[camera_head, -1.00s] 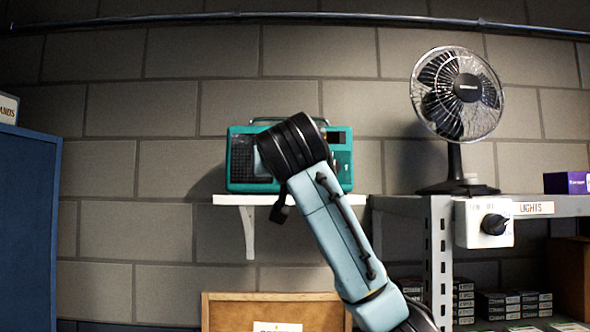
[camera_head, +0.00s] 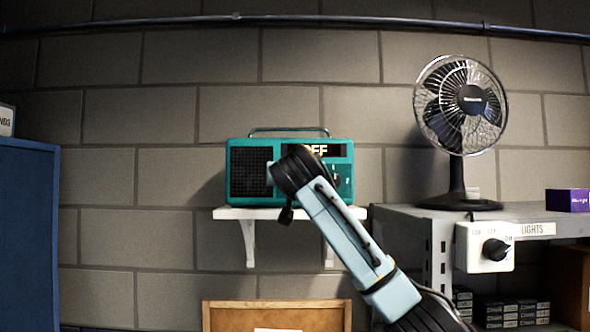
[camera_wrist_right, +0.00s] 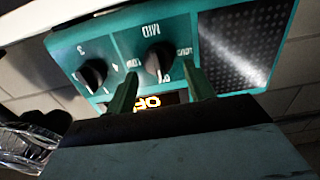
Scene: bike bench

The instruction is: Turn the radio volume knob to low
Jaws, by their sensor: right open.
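The teal radio (camera_head: 250,195) stands on a white wall shelf (camera_head: 235,213), its handle up. Its display (camera_head: 334,151) is partly covered by my right arm; the visible letters look like the end of "OFF". My left gripper is not in view.
A second, numbered knob (camera_wrist_right: 92,74) sits beside the first. A desk fan (camera_head: 457,110) stands on the grey shelving (camera_head: 400,213) to the right, above a white LIGHTS switch box (camera_head: 484,247). A blue panel (camera_head: 28,230) stands at the left.

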